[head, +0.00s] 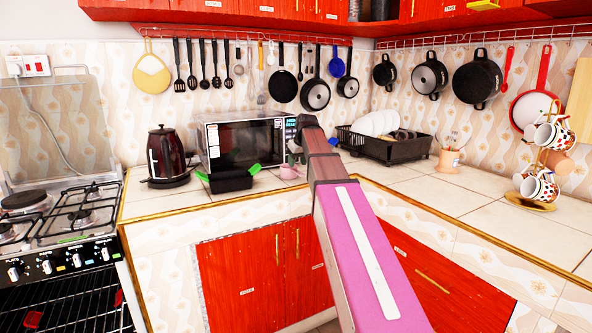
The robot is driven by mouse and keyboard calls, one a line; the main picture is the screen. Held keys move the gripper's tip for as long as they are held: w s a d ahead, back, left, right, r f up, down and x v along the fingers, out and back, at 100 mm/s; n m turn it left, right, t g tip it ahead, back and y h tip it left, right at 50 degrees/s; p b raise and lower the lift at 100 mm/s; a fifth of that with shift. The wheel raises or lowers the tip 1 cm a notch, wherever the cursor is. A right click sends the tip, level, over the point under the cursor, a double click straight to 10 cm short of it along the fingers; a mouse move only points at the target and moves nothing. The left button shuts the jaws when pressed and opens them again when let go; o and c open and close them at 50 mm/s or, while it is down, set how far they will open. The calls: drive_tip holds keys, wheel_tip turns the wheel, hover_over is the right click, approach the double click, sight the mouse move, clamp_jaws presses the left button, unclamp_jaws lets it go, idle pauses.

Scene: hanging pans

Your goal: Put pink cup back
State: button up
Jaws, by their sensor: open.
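A small pink cup (289,172) stands on the tiled counter in front of the microwave, just right of a black dish with green handles. My arm reaches over the counter from the lower right. My gripper (295,157) is at its far end, small in the view and partly hidden by the arm. It appears just above and close to the pink cup, apart from it as far as I can tell. It is open and holds nothing visible. A cup stand (543,152) with several spotted cups is at the far right.
The black dish (231,180) and a dark kettle (167,158) stand left of the cup. The microwave (243,143) is behind it. A black dish rack (385,146) and a utensil pot (449,158) stand right. The right counter (465,205) is mostly clear.

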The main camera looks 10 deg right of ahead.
drive_tip(key=v, duration=0.7)
